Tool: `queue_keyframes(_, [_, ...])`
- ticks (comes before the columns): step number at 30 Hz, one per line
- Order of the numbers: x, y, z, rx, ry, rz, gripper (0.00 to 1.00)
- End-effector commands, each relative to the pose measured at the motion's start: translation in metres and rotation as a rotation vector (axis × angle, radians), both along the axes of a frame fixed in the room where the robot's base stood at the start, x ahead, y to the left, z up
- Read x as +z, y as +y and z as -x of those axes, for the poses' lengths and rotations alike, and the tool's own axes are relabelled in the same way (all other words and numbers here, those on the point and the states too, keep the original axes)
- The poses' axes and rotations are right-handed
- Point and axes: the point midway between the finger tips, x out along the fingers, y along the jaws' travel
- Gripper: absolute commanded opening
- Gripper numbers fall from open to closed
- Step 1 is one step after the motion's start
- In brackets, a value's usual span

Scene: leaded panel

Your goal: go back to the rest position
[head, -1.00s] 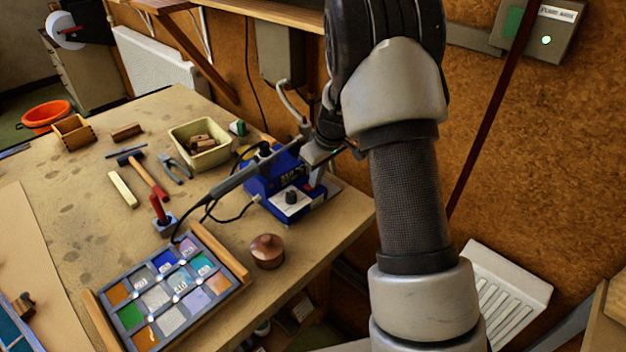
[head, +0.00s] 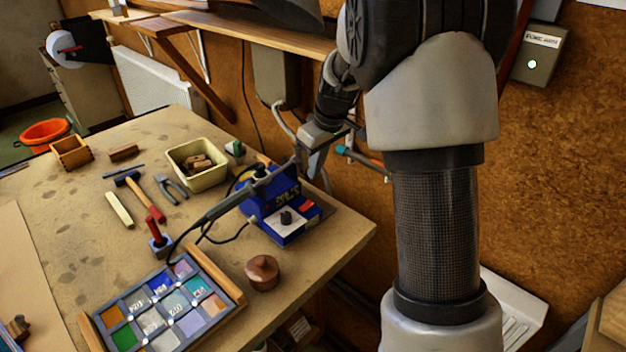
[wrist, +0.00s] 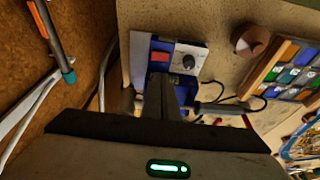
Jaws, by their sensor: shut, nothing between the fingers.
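My gripper (head: 312,158) is raised above the back right edge of the workbench, just behind the blue soldering station (head: 285,212) in the head view. The wrist view shows its shut fingers (wrist: 160,92) in front of the station, with nothing held. The soldering iron (head: 225,207) lies slanted from the station's holder toward the leaded panel (head: 160,305). The gripper looks apart from the station, though the exact gap is hard to tell.
A brown round wooden pot (head: 262,272) stands beside the panel. A cream bin (head: 197,163), a hammer (head: 147,198) and pliers (head: 173,189) lie farther back on the bench. A wooden shelf (head: 240,33) and a grey wall box (head: 277,75) are close behind my arm.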

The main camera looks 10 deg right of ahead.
Motion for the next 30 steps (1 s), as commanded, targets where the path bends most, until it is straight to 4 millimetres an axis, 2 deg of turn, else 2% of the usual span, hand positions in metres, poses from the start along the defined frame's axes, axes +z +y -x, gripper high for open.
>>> queue_keyframes(4, [0.011, -0.001, 0.003, 0.001, -0.001, 0.0, 0.0])
queue_keyframes(16, [0.015, -0.001, 0.005, -0.002, -0.001, 0.0, 0.0])
queue_keyframes(19, [0.028, 0.001, 0.013, -0.018, -0.009, -0.005, 0.0])
queue_keyframes(23, [0.062, 0.005, 0.042, -0.074, -0.028, -0.02, 0.0])
queue_keyframes(27, [0.102, 0.012, 0.09, -0.159, -0.051, -0.039, 0.0])
queue_keyframes(30, [0.123, 0.015, 0.126, -0.222, -0.069, -0.051, 0.0])
